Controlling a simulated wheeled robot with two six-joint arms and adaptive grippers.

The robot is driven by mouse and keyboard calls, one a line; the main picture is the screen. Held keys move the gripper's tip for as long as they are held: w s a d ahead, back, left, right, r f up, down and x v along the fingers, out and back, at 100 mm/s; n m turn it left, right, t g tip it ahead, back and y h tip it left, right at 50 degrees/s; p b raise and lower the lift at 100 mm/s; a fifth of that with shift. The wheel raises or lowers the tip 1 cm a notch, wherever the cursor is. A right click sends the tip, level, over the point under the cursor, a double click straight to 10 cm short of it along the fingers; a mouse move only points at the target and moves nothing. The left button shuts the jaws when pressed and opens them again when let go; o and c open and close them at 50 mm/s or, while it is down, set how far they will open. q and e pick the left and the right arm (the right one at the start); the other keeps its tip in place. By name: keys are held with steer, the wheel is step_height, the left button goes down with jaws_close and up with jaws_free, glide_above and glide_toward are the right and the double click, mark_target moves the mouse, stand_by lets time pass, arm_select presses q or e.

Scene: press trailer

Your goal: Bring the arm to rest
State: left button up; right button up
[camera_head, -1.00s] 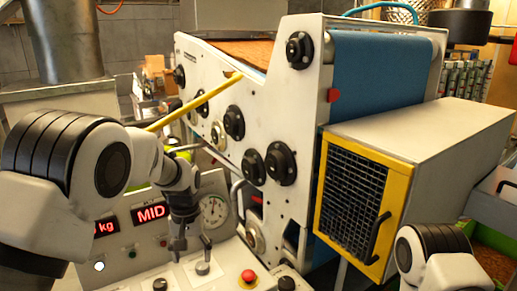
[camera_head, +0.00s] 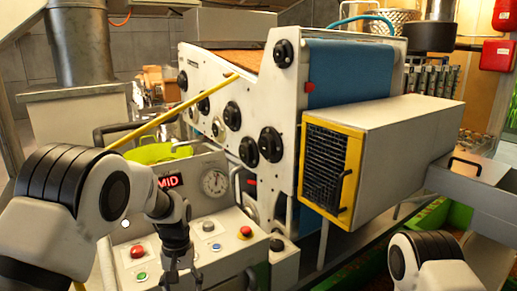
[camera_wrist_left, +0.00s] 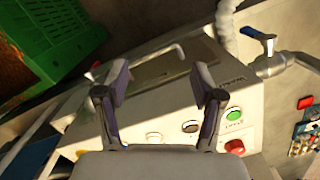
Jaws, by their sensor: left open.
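My left arm (camera_head: 78,190) comes in from the left in the head view, bent at its dark-ringed joint. Its left gripper (camera_head: 180,275) points down in front of the control panel, at the bottom of the picture. In the left wrist view the two fingers of the gripper (camera_wrist_left: 160,95) stand wide apart with nothing between them. The control panel (camera_wrist_left: 170,105) lies beyond the fingers there. Of my right arm only a dark-ringed joint (camera_head: 432,255) shows at the bottom right; its gripper is out of view.
The white press (camera_head: 235,90) with black knobs and a blue belt (camera_head: 350,75) stands ahead. A yellow-framed grille box (camera_head: 332,165) juts out on its right. A yellow bar (camera_head: 175,110) slants across. The panel's red button (camera_head: 245,231) and green button (camera_head: 141,276) are near the left gripper.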

arm_select(q)
steer(key=s+a+f+b, duration=0.2)
steer(key=s+f+b, duration=0.1)
steer(key=s+f, duration=0.8)
steer(key=s+a+f+t+b, duration=0.1)
steer(key=s+a+f+b, duration=0.1)
steer(key=s+f, duration=0.9)
steer(key=s+a+f+m+b, duration=0.1)
steer(key=s+f+b, duration=0.3)
steer(key=s+f, duration=0.7)
steer(key=shift+s+a+f+b, duration=0.2)
steer(key=shift+a+b, duration=0.15)
steer(key=shift+a, duration=0.55)
arm_select(e)
step_height(320, 180, down, 10)
arm_select(q)
steer(key=shift+s, duration=0.1)
arm_select(e)
steer(key=shift+s+f, duration=0.1)
